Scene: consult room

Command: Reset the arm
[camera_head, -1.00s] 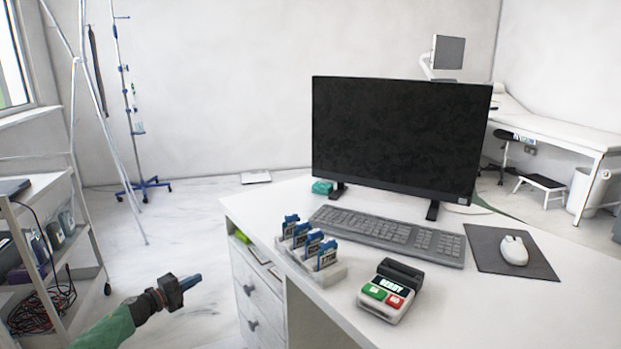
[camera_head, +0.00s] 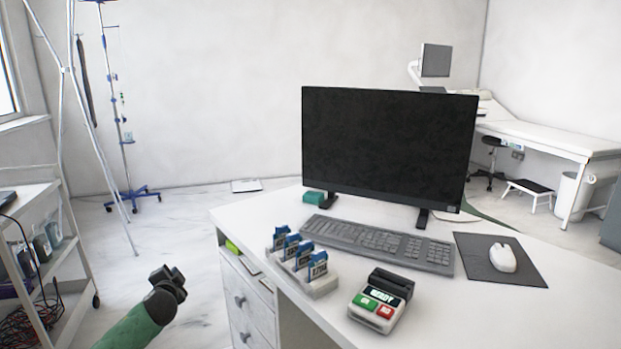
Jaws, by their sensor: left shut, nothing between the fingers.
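My left gripper (camera_head: 168,277) is at the lower left of the head view, at the end of my green-sleeved arm. It is dark, shut and empty. It is over the floor to the left of the white desk (camera_head: 400,325), apart from the desk and everything on it. My right gripper is not in view.
On the desk are a card rack (camera_head: 318,287) with several blue-topped cards, a card terminal (camera_head: 381,299), a keyboard (camera_head: 380,243), a monitor (camera_head: 388,140) and a mouse (camera_head: 503,257) on a dark pad. A shelf cart (camera_head: 75,255) stands at left. Floor between cart and desk is clear.

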